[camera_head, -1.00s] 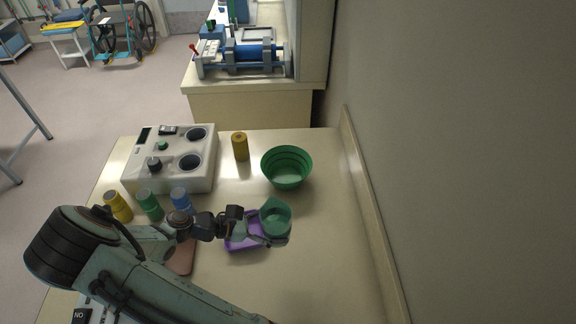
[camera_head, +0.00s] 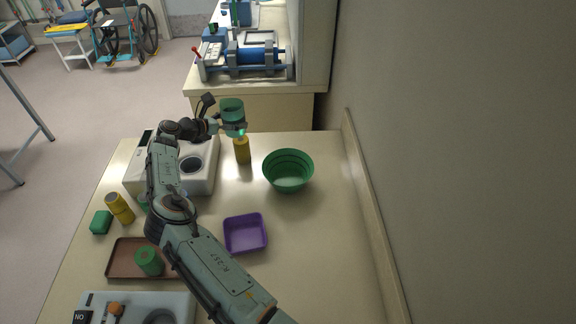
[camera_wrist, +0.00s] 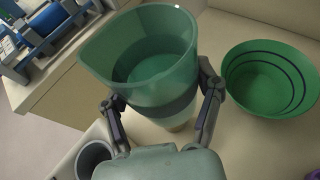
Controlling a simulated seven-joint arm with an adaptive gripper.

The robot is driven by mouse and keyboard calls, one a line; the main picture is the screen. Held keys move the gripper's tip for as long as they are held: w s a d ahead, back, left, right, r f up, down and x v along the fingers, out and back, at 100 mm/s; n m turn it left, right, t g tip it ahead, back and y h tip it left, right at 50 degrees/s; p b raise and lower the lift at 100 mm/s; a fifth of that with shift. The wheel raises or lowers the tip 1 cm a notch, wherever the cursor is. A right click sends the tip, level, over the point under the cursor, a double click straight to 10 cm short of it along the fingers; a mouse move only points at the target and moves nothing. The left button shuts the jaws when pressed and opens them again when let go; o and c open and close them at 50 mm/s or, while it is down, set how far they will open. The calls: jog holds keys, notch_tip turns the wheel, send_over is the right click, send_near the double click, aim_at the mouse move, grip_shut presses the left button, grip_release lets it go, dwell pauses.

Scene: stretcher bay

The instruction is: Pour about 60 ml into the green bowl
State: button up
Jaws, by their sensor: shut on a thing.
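The green bowl (camera_head: 288,171) stands on the table near its right side, with dark rings inside; it also shows at the right of the wrist view (camera_wrist: 270,78). My gripper (camera_head: 234,127) is shut on a green translucent beaker (camera_head: 232,108), which it holds above the back of the table, to the left of the bowl. In the wrist view the fingers (camera_wrist: 163,108) clasp the beaker (camera_wrist: 150,60) from both sides. The beaker looks about upright, its spout to the left in that view. Darker green inside its lower part looks like liquid; the level is hard to read.
A pale device with round wells (camera_head: 205,178) is at the left. A purple tray (camera_head: 245,234), brown tray (camera_head: 120,262) and yellow container (camera_head: 119,207) lie nearer. The table right of the purple tray is clear.

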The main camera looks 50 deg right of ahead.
jog(key=shift+w+d+f+t, duration=0.15)
jog(key=shift+d+f, duration=0.15)
jog(key=shift+d, duration=0.25)
jog(key=shift+w+d+f+t, duration=0.15)
jog(key=shift+d+f, duration=0.15)
jog(key=shift+d, duration=0.2)
jog(key=shift+g, duration=0.4)
jog(key=s+d+f, duration=0.2)
jog(key=d, duration=0.1)
jog(key=shift+s+f, duration=0.3)
jog(key=shift+s, duration=0.05)
jog(key=shift+s+m, duration=0.1)
jog(key=shift+m, duration=0.3)
jog(key=shift+s+f+m+t+h, duration=0.15)
jog(key=shift+s+f+m+t, duration=0.15)
jog(key=shift+s+m+t, duration=0.65)
jog(key=shift+s+f+m+t+h, duration=0.2)
jog(key=shift+s+f+m+t, duration=0.35)
jog(key=shift+m, duration=0.85)
jog(key=shift+s+f+m+t+h, duration=0.15)
jog(key=shift+s+m+t, duration=0.4)
jog(key=shift+m+t, duration=0.5)
